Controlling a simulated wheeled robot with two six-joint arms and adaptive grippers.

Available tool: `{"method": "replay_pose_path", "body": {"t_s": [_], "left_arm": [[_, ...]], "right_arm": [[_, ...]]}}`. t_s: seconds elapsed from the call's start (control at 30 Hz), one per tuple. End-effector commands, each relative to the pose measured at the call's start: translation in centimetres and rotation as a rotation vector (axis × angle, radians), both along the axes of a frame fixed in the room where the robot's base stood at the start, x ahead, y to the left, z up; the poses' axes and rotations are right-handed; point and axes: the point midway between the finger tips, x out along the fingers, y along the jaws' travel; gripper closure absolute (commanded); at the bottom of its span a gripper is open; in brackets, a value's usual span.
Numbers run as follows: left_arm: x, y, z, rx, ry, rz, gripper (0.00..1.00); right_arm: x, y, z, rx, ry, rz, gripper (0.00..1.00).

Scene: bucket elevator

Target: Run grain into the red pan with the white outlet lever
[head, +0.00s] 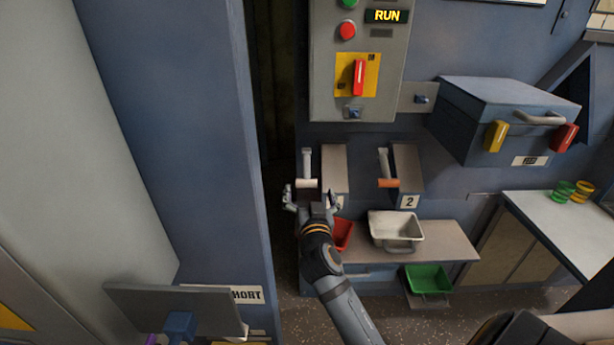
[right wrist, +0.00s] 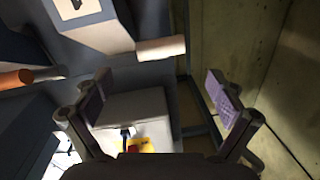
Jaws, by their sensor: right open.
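The white outlet lever (head: 307,183) has a white cylindrical handle on a grey arm, beside the left outlet chute (head: 334,166). My right gripper (head: 311,196) is open, its fingers spread either side of and just below the white handle. In the right wrist view the white handle (right wrist: 161,48) lies beyond the open fingertips (right wrist: 160,98), with nothing between them. The red pan (head: 343,235) sits on the shelf below the left chute, partly hidden by my right gripper and wrist. Its contents cannot be made out. My left gripper is not in view.
An orange-handled lever (head: 388,183) stands beside chute 2 (head: 409,170). A white pan (head: 397,226) is on the shelf, and a green pan (head: 428,278) sits lower. A control box (head: 322,60) with a lit RUN sign is above. A blue post (head: 190,120) stands left.

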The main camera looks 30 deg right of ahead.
Motion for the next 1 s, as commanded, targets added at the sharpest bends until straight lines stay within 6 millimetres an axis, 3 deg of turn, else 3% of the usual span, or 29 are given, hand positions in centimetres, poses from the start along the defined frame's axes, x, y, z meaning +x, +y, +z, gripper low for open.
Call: {"method": "replay_pose_path", "body": {"t_s": [0.33, 0.5, 0.77, 1.0], "left_arm": [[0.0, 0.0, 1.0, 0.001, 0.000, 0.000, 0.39], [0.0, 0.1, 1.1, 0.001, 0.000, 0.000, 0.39], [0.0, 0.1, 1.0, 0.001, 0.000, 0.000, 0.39], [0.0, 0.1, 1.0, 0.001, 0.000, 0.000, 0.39]], "right_arm": [[6.2, -3.2, 0.1, -0.001, 0.002, 0.000, 0.05], [7.4, -3.8, 0.0, 0.000, 0.001, -0.001, 0.05], [7.5, -3.8, -0.1, 0.000, 0.002, -0.001, 0.05], [7.4, -3.8, -0.1, 0.000, 0.002, 0.000, 0.38]]}}
